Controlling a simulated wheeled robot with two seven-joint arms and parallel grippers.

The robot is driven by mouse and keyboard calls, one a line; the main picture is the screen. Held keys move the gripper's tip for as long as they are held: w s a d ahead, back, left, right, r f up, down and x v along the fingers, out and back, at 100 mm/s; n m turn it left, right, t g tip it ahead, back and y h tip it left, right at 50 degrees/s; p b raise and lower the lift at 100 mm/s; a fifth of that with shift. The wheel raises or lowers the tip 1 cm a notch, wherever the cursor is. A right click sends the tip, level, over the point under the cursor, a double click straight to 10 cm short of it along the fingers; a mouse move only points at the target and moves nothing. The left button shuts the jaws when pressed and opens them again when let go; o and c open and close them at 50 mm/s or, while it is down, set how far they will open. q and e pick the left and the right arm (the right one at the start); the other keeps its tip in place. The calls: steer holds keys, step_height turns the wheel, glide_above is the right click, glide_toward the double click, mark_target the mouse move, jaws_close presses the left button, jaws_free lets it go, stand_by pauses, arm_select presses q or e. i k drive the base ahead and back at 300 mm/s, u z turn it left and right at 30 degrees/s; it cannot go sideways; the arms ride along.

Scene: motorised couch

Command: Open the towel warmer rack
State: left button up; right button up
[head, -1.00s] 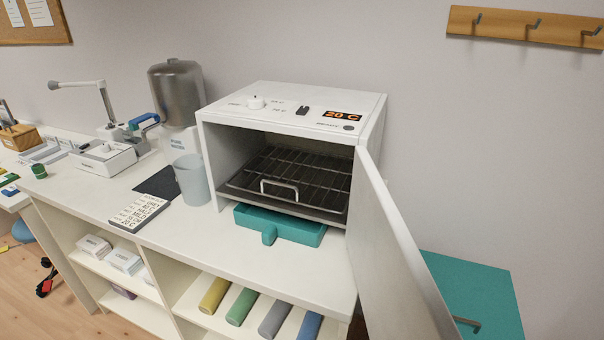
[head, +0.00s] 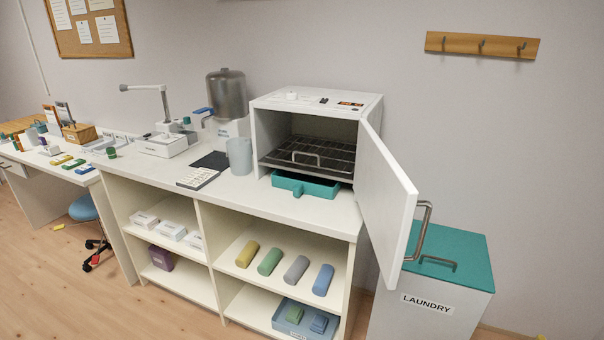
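The towel warmer (head: 318,104) is a white box on the right end of the counter. Its door (head: 384,190) stands wide open, swung out to the right, with a metal bar handle (head: 421,230) on its outer face. Inside, a dark wire rack (head: 315,154) with a light loop handle at its front lies within the box. A teal tray (head: 318,187) with a front tab sits below the rack. Neither of my grippers is in view.
The open door overhangs the laundry bin (head: 430,300) with a teal lid. A grey cup (head: 239,156) and a metal dispenser (head: 226,95) stand left of the warmer. Rolled towels (head: 296,268) lie on the shelf below.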

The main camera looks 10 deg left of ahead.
mark_target(297, 152)
steer(key=u, duration=1.25)
steer(key=i, duration=1)
steer(key=u, duration=0.1)
